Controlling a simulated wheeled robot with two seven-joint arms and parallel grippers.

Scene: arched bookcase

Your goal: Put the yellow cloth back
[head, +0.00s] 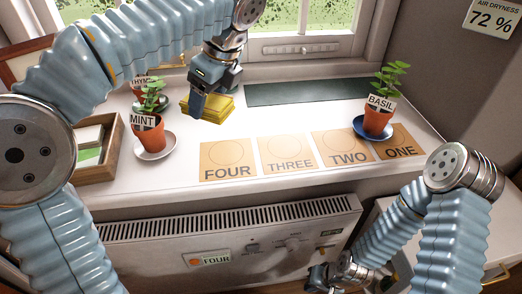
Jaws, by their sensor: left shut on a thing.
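The yellow cloth (222,106) is a folded, layered pad near the back of the white windowsill, between the mint pot and the dark green mat. My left gripper (197,104) reaches down over it from above and is shut on its left part. The gripper hides some of the cloth, and I cannot tell whether the cloth touches the sill. My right gripper (334,278) is low in front of the radiator, far from the cloth. Its fingers are too unclear to judge.
The mint pot (148,138) on a white saucer stands left, the thyme pot (138,84) behind it. A wooden box (103,168) is at far left. The basil pot (377,122) stands right, by number cards (286,167). A dark green mat (300,93) lies at the back.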

